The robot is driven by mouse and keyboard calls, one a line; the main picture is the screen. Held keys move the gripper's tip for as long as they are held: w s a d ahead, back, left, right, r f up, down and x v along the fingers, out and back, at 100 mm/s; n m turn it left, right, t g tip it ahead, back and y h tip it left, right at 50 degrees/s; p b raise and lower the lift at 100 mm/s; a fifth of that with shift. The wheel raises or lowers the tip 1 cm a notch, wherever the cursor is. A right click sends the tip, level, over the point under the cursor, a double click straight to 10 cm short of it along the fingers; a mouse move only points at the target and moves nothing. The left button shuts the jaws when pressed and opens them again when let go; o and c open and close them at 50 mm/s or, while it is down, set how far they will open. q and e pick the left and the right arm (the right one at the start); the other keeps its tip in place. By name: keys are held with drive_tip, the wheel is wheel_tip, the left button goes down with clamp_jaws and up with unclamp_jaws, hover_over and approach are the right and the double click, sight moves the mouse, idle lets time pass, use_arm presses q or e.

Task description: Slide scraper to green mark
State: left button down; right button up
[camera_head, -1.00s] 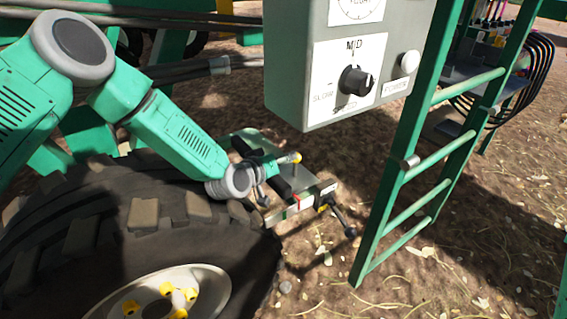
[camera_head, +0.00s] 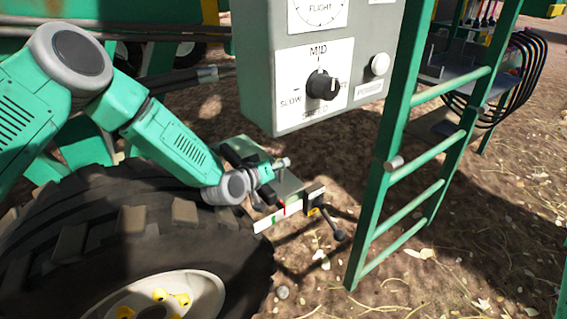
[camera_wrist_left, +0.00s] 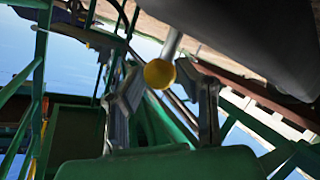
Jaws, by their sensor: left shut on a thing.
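The scraper assembly has a pale plate (camera_head: 304,200) beside the big tyre in the head view. On its front edge is a white scale strip (camera_head: 262,225) with a green mark (camera_head: 274,217) and a red pointer (camera_head: 286,208). The red pointer stands to the right of the green mark. My left gripper (camera_head: 265,190) is over the assembly, its fingers partly hidden by my wrist. In the left wrist view my gripper's two fingers (camera_wrist_left: 163,80) are on either side of a yellow knob (camera_wrist_left: 159,74) on a metal rod, and I hold it. My right gripper is out of view.
A grey control box (camera_head: 318,75) with dials hangs above and right of the scraper. A green ladder (camera_head: 415,170) stands to the right. The large tyre (camera_head: 90,240) fills the lower left. A dark-knobbed lever (camera_head: 340,236) sticks out beside the plate. Bare ground lies below.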

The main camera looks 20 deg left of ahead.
use_arm(q)
drive_tip(key=shift+s+a+f, duration=0.15)
drive_tip(key=shift+s+a, duration=0.25)
drive_tip(key=shift+a, duration=0.2)
drive_tip(key=shift+s+a+f, duration=0.1)
drive_tip(key=shift+s+a, duration=0.3)
drive_tip(key=shift+a, duration=0.5)
drive_tip(key=c, duration=1.3)
unclamp_jaws()
drive_tip(key=shift+o, duration=0.4)
drive_tip(key=shift+w+d+f, duration=0.15)
drive_tip(key=shift+f, duration=0.05)
drive_tip(key=shift+d+r, duration=0.1)
drive_tip(key=shift+d, duration=0.05)
drive_tip(key=shift+d+r, duration=0.1)
drive_tip(key=shift+s, duration=0.2)
drive_tip(key=v, duration=1.1)
drive_tip(key=shift+s, duration=0.25)
drive_tip(key=shift+r, duration=0.15)
